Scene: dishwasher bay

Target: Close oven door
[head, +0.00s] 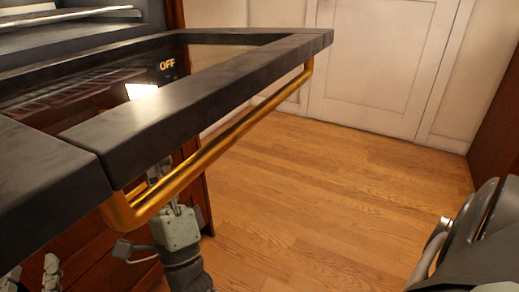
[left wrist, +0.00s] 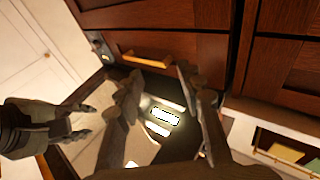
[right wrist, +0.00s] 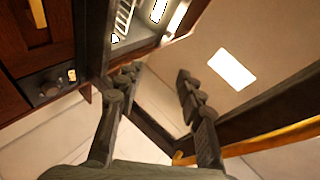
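The oven door (head: 210,85) is open and lies about level, a dark frame around reflective glass. Its gold handle (head: 225,140) runs along the outer edge. In the head view only the fingertips of my left gripper (head: 32,272) show, apart, below the door at bottom left. In the left wrist view its fingers are spread and empty, with the lit oven (left wrist: 165,115) between and beyond them. My right gripper (head: 165,190) is below the door near the handle's near end, partly hidden. In the right wrist view its fingers are spread, with the door glass (right wrist: 225,65) beyond; contact is unclear.
Dark wood drawers (left wrist: 165,50) adjoin the oven. A control panel with a knob (right wrist: 48,92) is beside it. Wooden floor (head: 310,210) is clear out to a white door (head: 375,65). A part of my own body is at the right of the head view.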

